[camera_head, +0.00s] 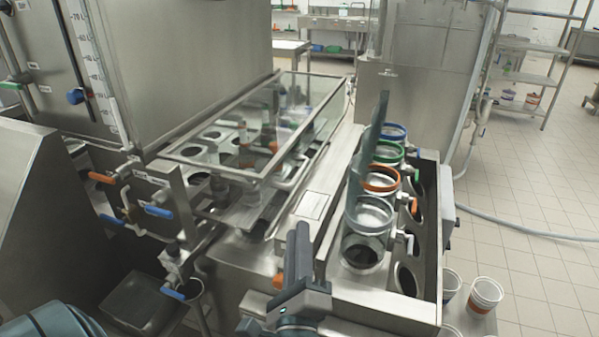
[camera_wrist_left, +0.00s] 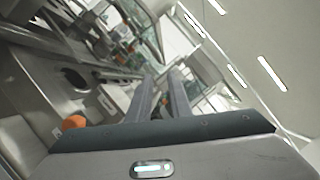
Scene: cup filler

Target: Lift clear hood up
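The clear hood (camera_head: 300,88) is a see-through box with a thin metal frame. It sits lowered over a steel plate with round holes, left of centre in the head view. A framed clear panel, which looks like part of the hood, shows at the top of the left wrist view (camera_wrist_left: 146,28). My left gripper (camera_head: 300,232) is in front of the hood's near end, a little to the right, and apart from it. In the left wrist view its two fingers (camera_wrist_left: 160,82) stand apart with nothing between them. My right gripper is not in view.
Colour-ringed cylinders (camera_head: 380,180) stand in a steel trough to the right. Blue (camera_head: 158,212) and orange (camera_head: 102,178) valve handles stick out left of the hood. An orange knob (camera_head: 278,281) is beside my left gripper.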

